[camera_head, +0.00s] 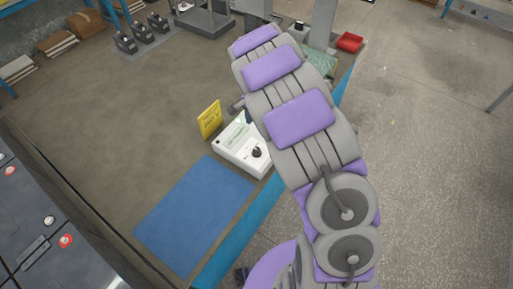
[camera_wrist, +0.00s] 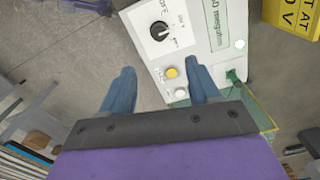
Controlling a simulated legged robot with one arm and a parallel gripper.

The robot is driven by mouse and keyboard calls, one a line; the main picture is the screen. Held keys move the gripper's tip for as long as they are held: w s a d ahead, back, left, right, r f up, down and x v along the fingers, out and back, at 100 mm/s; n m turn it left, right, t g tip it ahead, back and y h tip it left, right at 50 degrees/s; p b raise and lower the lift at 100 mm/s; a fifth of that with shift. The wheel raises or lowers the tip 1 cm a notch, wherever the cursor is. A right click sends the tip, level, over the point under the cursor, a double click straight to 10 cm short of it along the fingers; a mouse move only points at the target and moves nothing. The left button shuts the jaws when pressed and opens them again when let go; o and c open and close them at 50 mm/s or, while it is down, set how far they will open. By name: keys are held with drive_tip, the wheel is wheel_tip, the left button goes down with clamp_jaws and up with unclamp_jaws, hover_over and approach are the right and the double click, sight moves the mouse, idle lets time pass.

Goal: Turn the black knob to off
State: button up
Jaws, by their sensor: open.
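The black knob (camera_wrist: 160,31) sits on the face of a white instrument box (camera_wrist: 205,32), with a white pointer mark and small printed labels around it. In the head view the white box (camera_head: 233,142) stands on the bench and the black knob (camera_head: 257,152) is on its near right part. My gripper (camera_wrist: 163,86) is open and empty in the wrist view. Its two blue-grey fingers are apart, with the right fingertip over the box face near a yellow button (camera_wrist: 171,72) and the left over grey background. The knob is beyond the fingertips, clear of both.
A yellow sign (camera_head: 209,120) stands just behind the box. A blue mat (camera_head: 195,215) lies in front of it, bare. A white button (camera_wrist: 180,93) is below the yellow one. A dark panel with red buttons (camera_head: 66,240) is at the lower left.

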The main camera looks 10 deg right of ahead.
sight(256, 149)
wheel_tip(256, 149, down, 15)
drive_tip(key=b, duration=0.3)
drive_tip(key=shift+c, duration=0.3)
drive_tip(key=c, duration=1)
